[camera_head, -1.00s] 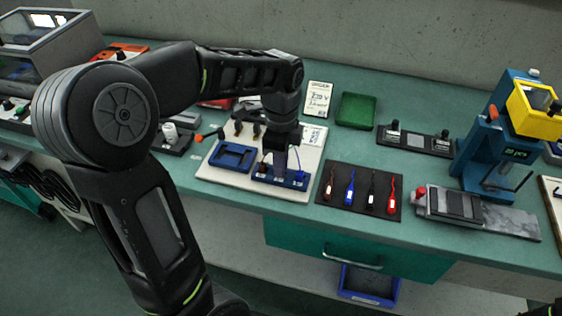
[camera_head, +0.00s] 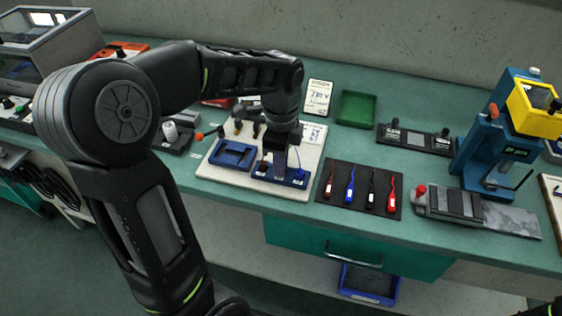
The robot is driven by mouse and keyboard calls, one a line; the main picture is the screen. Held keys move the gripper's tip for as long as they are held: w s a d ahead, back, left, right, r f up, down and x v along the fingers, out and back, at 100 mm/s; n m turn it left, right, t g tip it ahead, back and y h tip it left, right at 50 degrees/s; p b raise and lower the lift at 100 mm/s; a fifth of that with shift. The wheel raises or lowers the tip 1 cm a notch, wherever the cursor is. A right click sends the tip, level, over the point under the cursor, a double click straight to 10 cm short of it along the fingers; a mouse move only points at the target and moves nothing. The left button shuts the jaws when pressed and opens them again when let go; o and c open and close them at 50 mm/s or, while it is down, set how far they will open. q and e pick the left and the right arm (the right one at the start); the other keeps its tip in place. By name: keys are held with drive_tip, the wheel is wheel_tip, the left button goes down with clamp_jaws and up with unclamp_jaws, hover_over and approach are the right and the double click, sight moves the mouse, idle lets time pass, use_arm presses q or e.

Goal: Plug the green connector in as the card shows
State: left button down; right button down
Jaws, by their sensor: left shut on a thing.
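My left gripper (camera_head: 282,170) points down at the blue connector block (camera_head: 276,178) on the front of the white board (camera_head: 225,180). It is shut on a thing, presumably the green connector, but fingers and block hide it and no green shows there. I cannot tell whether it is seated. A brown part and a blue part show in the block beside the fingers. The card (camera_head: 318,97), white with small dark print, stands behind the board; its print is too small to read.
A dark mat (camera_head: 340,205) right of the board holds brown, blue, black and red connectors. A blue tray (camera_head: 232,153) sits on the board's left. A green bin (camera_head: 356,108) stands behind. A blue and yellow press (camera_head: 495,140) stands at right.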

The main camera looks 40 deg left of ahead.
use_arm(q)
drive_tip(key=shift+f, duration=0.3)
idle(0.6)
drive_tip(key=c, duration=1.7)
unclamp_jaws()
drive_tip(key=shift+s, duration=0.1)
drive_tip(key=shift+r+p, duration=1.85)
drive_tip(key=shift+r, duration=0.5)
drive_tip(key=shift+o, duration=0.5)
drive_tip(key=o, duration=0.5)
drive_tip(key=shift+c, duration=0.2)
